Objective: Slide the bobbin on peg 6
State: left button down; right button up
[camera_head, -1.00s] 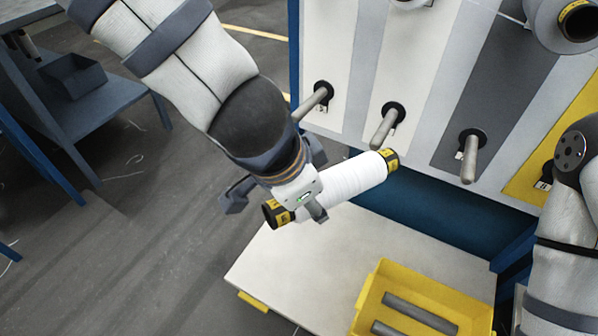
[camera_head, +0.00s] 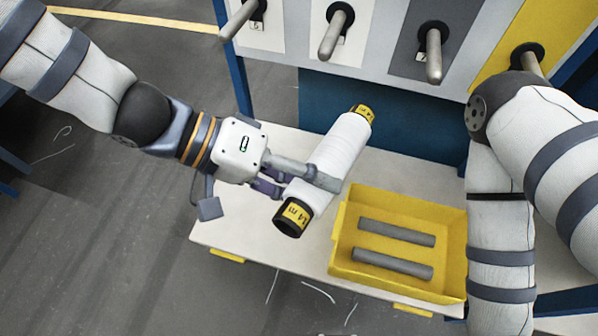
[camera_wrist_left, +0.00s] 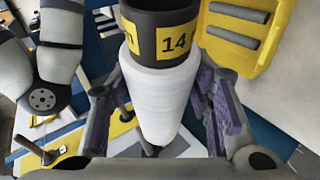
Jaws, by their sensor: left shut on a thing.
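The bobbin (camera_head: 328,163) is a white wound roll with black ends and yellow bands marked 14. My left gripper (camera_head: 305,180) is shut on it near its lower end and holds it tilted above the white table. Its far end points up and right toward the panel, apart from all pegs. In the left wrist view the bobbin (camera_wrist_left: 160,95) lies between the two fingers. Grey pegs stick out of the panel: one far left (camera_head: 237,22), a second (camera_head: 331,38), a third (camera_head: 434,58), a fourth (camera_head: 532,66). Their number labels are too small to read surely. My right gripper is out of view.
A yellow bin (camera_head: 345,245) with two grey rods (camera_head: 393,264) stands on the white table (camera_head: 225,225), right of the bobbin. My right arm covers the right side. The panel's blue post (camera_head: 236,80) stands behind my left gripper.

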aim_at(311, 159)
pick_arm(q)
jog(key=n+h+b, duration=0.1)
jog(key=h, duration=0.1)
jog(key=f+n+t+h+b, duration=0.1)
jog(key=n+h, duration=0.1)
jog(key=w+a+n+h+b, duration=0.1)
jog(key=h, duration=0.1)
jog(key=shift+f+h, duration=0.15)
jog(key=shift+h, duration=0.15)
jog(key=a+n+t+h+b, duration=0.1)
jog(key=w+a+r+n+t+b, duration=0.1)
jog(key=a+n+t+h+b, duration=0.1)
jog(key=shift+w+a+r+h, duration=0.2)
jog(key=shift+w+a+h, duration=0.1)
jog(key=shift+w, duration=0.1)
jog(key=w+d+b, duration=0.2)
jog(key=w+b, duration=0.1)
jog(key=w, duration=0.3)
jog(key=shift+w, duration=0.25)
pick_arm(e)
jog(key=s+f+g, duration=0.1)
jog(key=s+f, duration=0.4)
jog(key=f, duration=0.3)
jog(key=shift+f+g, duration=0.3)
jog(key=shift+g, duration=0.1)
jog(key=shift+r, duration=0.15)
pick_arm(q)
jog(key=shift+w, duration=0.1)
